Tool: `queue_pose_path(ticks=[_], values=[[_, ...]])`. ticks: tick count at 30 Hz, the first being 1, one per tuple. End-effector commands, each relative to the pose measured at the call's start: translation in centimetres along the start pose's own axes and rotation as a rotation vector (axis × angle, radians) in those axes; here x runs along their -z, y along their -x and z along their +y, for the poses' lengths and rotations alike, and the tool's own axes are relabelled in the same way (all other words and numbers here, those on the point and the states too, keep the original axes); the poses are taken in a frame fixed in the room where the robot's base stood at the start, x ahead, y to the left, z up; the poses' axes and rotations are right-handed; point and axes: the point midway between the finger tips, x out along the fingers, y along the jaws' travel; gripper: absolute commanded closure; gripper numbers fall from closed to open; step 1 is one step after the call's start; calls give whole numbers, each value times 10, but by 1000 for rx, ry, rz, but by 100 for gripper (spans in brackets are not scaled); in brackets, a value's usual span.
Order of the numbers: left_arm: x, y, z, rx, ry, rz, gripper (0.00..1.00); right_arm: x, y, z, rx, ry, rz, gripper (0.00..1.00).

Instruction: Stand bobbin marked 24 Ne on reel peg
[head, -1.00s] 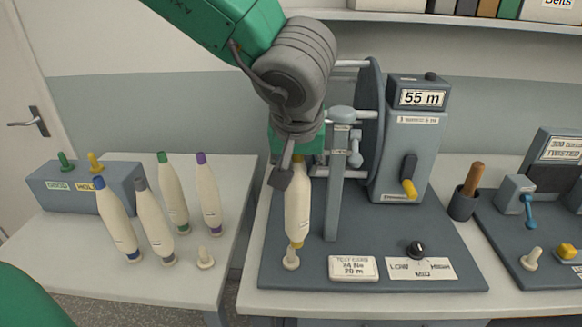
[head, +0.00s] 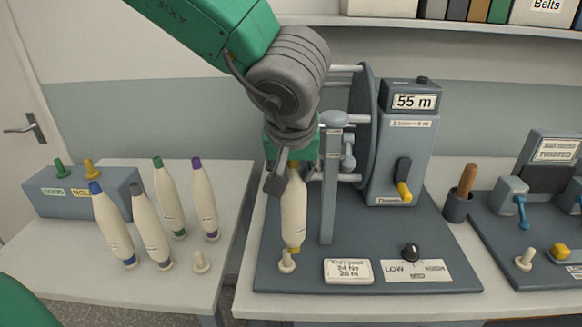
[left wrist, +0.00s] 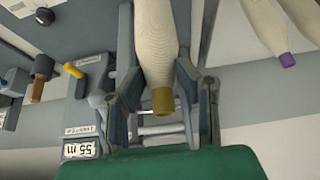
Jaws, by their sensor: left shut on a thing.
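My left gripper (head: 285,180) is shut on a cream bobbin (head: 293,212) with yellow ends. The bobbin hangs almost upright, its lower yellow end just above and behind the top of the pale reel peg (head: 287,263). I cannot tell whether they touch. In the left wrist view the bobbin (left wrist: 158,45) lies between the two fingers (left wrist: 163,105), its yellow end towards the palm. I cannot read a marking on it. A card (head: 348,271) beside the peg reads 24 Ne, 20 m. My right gripper is not in view.
The reel machine (head: 400,150) with its 55 m display and an upright post (head: 330,200) stand close right of the bobbin. Several other bobbins (head: 113,228) stand on the left table near an empty peg (head: 201,262). A cup (head: 457,207) stands to the right.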

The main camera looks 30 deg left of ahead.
Motion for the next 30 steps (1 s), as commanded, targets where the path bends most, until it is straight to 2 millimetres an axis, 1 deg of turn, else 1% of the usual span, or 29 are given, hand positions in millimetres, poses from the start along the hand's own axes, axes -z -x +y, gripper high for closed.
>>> queue_pose_path(ticks=[7,20,30], values=[[-1,0,-2,-3,4,-3,100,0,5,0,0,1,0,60],[-8,5,11,2,0,1,100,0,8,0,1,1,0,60],[-6,2,5,-2,3,-2,100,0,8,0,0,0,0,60]])
